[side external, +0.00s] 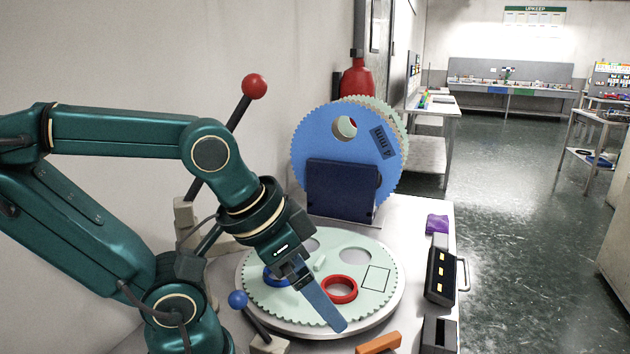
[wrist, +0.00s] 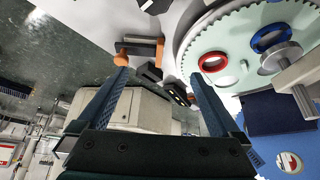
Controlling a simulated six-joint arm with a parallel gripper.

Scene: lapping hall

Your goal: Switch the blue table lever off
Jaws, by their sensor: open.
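The blue table lever has a blue ball knob (side external: 238,299) on a dark rod. The rod leans up and to the left from a pale base (side external: 269,345) at the front of the table, beside the round plate. I cannot make the lever out in the wrist view. My gripper (side external: 334,322) hangs over the front of the mint toothed plate (side external: 386,270), to the right of the blue knob and apart from it. In the wrist view its two blue fingers (wrist: 160,76) stand wide apart with nothing held between them.
A red-knobbed lever (side external: 254,86) rises behind my arm. A red ring (side external: 354,291) and a blue ring lie on the plate. A blue toothed disc (side external: 335,143) stands behind. An orange block (side external: 378,343) and a dark case (side external: 441,275) lie at the right.

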